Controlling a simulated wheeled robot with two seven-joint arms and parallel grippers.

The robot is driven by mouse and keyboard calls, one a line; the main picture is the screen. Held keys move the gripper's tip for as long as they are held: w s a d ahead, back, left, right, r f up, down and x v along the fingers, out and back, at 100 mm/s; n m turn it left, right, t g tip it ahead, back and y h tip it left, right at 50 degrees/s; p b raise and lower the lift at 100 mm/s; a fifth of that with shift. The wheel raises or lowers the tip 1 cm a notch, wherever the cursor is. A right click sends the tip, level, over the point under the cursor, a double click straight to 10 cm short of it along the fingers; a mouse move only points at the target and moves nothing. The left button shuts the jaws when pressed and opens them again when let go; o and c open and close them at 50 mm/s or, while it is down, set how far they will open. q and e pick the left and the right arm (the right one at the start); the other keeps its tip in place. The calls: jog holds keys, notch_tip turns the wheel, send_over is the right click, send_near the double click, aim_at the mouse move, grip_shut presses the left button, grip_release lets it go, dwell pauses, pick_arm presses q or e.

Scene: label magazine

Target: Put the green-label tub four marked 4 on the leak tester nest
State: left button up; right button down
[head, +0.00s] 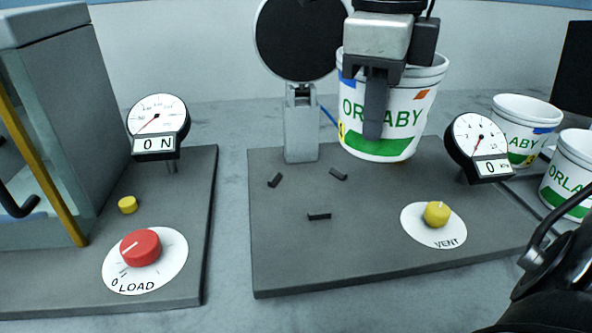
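A white tub with a green label band (407,115) and orange and blue marks hangs at the upper middle right, its base seemingly above the grey plate. My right gripper (377,125) comes down from above, with a dark finger across the tub's front; it appears shut on the tub's wall. The finger covers part of the lettering, and I cannot read a number 4. The leak tester plate (290,255) carries three small black stops, such as the front one (319,216), around a bare spot left of and nearer than the tub. My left gripper is not in view.
A round black disc (302,38) on a grey post (301,125) stands behind the stops. A gauge (479,140) and yellow VENT knob (436,213) are at right. Two more tubs (524,125) (572,165) stand far right. A LOAD station (195,230) is left.

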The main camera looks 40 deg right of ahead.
jog(key=w+a+f, duration=0.1)
jog(key=w+f, duration=0.1)
jog(key=w+a+f, duration=0.1)
jog(key=w+f, duration=0.2)
jog(key=w+a+f, duration=0.2)
jog(key=shift+w+a+f, duration=0.1)
jog(key=shift+w+f, duration=0.3)
jog(key=shift+f+b, duration=0.3)
jog(key=shift+f, duration=1.2)
jog(key=shift+f+b, duration=0.25)
jog(key=shift+b, duration=0.1)
jog(key=c, duration=1.7)
grip_release()
jog(key=shift+r, duration=0.15)
